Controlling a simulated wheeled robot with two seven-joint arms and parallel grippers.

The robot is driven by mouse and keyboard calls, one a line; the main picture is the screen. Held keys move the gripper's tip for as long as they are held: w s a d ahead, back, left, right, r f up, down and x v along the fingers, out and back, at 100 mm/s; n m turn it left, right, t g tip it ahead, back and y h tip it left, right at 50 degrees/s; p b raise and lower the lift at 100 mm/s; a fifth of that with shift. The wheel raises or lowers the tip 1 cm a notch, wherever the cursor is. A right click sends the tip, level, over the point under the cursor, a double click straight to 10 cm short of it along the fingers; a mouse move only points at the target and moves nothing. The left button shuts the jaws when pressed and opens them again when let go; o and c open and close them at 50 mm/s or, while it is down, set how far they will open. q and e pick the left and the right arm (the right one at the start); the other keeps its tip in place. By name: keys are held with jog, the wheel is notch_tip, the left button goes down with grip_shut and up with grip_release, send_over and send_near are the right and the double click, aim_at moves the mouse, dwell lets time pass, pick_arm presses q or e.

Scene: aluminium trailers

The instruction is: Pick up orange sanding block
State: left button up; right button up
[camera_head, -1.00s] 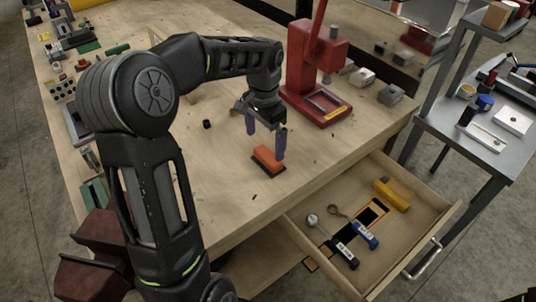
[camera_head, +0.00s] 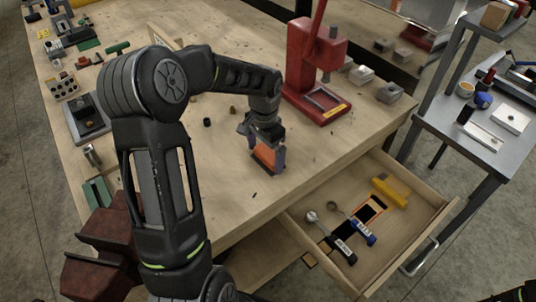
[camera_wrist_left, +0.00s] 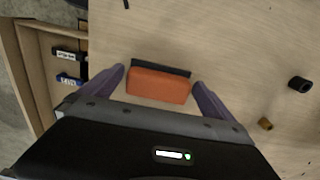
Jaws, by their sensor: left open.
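The orange sanding block (camera_head: 266,156) has a dark base and lies on the wooden workbench near its front edge. It also shows in the left wrist view (camera_wrist_left: 158,84), between the two purple fingers, with a small gap visible on each side. My left gripper (camera_head: 266,162) is open and lowered around the block, with one finger at each end. In the left wrist view the left gripper (camera_wrist_left: 158,82) has nothing clamped. Whether the fingertips touch the bench cannot be told.
An open drawer (camera_head: 402,222) below the bench edge holds hammer-like tools and a yellow-orange item (camera_head: 390,193). A red press (camera_head: 318,75) stands behind the gripper. A grey side table (camera_head: 480,120) is at the right.

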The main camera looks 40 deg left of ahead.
aim_at(265, 154)
pick_arm(q)
jog(key=shift+f, duration=0.7)
jog(key=shift+c, duration=0.2)
jog(key=c, duration=1.1)
jog(key=shift+r, duration=0.15)
jog(key=shift+c, duration=0.2)
notch_tip(265, 154, up, 10)
jog(key=shift+f+b, duration=0.1)
jog(key=shift+b, duration=0.8)
